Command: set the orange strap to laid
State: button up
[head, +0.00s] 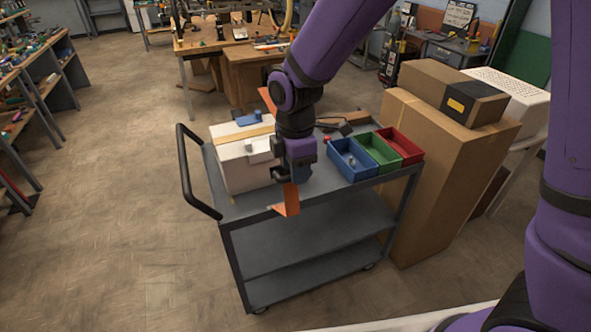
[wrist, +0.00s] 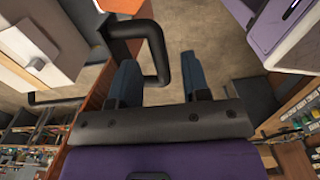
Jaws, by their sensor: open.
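The orange strap (head: 288,199) shows in the head view as a bent flap at the cart's near edge, just below my gripper. Another orange piece (head: 267,101) shows behind my arm; whether the two join is hidden. In the wrist view a reddish-orange strip (wrist: 96,88) runs along the left of my gripper, probably the same strap. My gripper (head: 278,168) is over the cart, right of the white box (head: 233,170). In the wrist view its two blue fingers (wrist: 158,80) stand apart with nothing between them.
The grey cart (head: 290,225) has a black handle (head: 185,165) at left. Blue (head: 345,170), green (head: 369,160) and red (head: 410,158) bins stand at its right. Cardboard boxes (head: 425,165) stand beyond. The floor left of the cart is clear.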

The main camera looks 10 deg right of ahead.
jog(key=shift+f, duration=0.5)
